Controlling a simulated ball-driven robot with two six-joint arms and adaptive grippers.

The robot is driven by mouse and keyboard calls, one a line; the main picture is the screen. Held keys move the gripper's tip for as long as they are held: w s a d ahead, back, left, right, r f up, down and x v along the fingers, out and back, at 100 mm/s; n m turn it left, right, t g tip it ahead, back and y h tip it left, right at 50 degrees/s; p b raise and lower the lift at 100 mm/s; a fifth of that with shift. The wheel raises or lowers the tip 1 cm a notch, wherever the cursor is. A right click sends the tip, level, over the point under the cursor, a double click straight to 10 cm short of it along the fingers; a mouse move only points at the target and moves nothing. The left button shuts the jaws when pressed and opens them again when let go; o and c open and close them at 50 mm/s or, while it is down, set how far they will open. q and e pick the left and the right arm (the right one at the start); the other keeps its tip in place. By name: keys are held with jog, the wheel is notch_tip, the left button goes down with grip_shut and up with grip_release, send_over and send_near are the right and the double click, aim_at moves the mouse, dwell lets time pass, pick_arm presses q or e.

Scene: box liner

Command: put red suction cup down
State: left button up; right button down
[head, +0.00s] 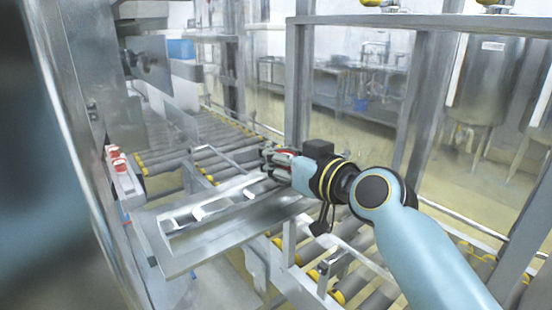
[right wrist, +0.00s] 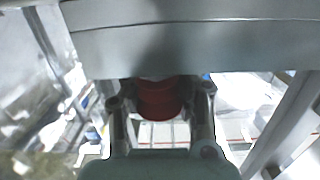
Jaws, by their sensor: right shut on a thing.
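My right gripper (head: 272,160) is above the metal frame near the roller conveyor, with its arm coming in from the right. It is shut on a red suction cup, of which a little red shows between the fingers. In the right wrist view the red suction cup (right wrist: 161,100) sits between the two fingers of the gripper (right wrist: 160,112). A grey metal bar covers the cup's upper part; I cannot tell whether they touch. My left gripper is not in view.
A metal frame with openings (head: 186,264) lies below and left of the right gripper. Small red and white parts (head: 117,160) sit on the machine at left. Roller conveyors (head: 215,134) run behind. A metal post (head: 297,85) stands behind the gripper.

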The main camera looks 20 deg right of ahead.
jog(key=shift+f, duration=0.35)
jog(key=c, duration=1.9)
grip_release()
jog(key=shift+f+b, duration=0.1)
jog(key=shift+b, duration=0.25)
jog(key=shift+c, duration=0.2)
jog(key=o, duration=0.8)
jog(key=shift+r+p, duration=0.4)
jog(key=v, duration=1.2)
jog(key=shift+f, duration=0.1)
jog(key=shift+s+f, duration=0.1)
